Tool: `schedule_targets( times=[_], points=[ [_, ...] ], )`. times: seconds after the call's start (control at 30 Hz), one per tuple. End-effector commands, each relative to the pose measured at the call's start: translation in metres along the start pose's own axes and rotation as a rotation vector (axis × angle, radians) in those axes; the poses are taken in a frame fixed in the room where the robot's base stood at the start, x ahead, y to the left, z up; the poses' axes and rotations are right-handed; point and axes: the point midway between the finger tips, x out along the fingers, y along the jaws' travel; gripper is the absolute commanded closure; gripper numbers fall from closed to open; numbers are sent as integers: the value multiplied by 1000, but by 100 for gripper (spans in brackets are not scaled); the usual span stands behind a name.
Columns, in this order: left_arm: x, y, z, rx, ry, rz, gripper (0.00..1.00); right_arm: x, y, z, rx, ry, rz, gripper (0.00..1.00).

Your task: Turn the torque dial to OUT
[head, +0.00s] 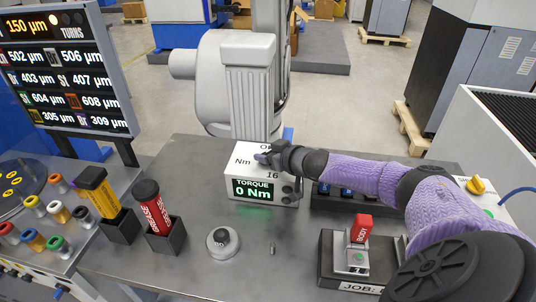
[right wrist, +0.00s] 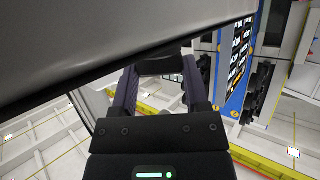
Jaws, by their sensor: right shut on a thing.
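The torque box (head: 240,183) is a white unit on the grey bench, and its green display reads "TORQUE 0 Nm". Its top carries the marks "Nm", "16" and a partly covered one beginning with "O". My right gripper (head: 268,158) reaches in from the right over the box top and is shut on the dial there. The gripper hides most of the dial, so I cannot tell where it points. In the right wrist view, a dark rounded piece, seemingly the dial (right wrist: 162,65), sits between the two fingers of the gripper (right wrist: 162,75). My left gripper is not in view.
A red grease tube (head: 153,208) and a yellow tube (head: 98,188) stand in dark holders at left. A round knob-topped piece (head: 222,240) lies in front. A red-topped fixture (head: 357,245) stands right, under my arm. A display board (head: 65,70) stands back left.

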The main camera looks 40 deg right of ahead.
Motion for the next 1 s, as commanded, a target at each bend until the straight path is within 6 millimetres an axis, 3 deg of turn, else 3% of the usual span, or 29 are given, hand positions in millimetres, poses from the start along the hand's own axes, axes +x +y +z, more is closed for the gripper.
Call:
schedule_targets(
  times=[0.37, 0.4, 0.57, 0.87, 1.0],
  points=[
    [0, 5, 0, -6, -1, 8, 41, 0, 0, 1, -1, -4, -2, 100],
    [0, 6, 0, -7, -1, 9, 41, 0, 0, 1, -1, -4, -2, 37],
    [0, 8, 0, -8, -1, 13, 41, 0, 0, 1, -1, -3, -2, 6],
    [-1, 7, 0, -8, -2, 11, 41, -1, 0, 0, 0, -2, -3, 6],
    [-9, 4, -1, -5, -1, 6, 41, -13, -1, 0, 4, -5, -5, 6]
  ],
)
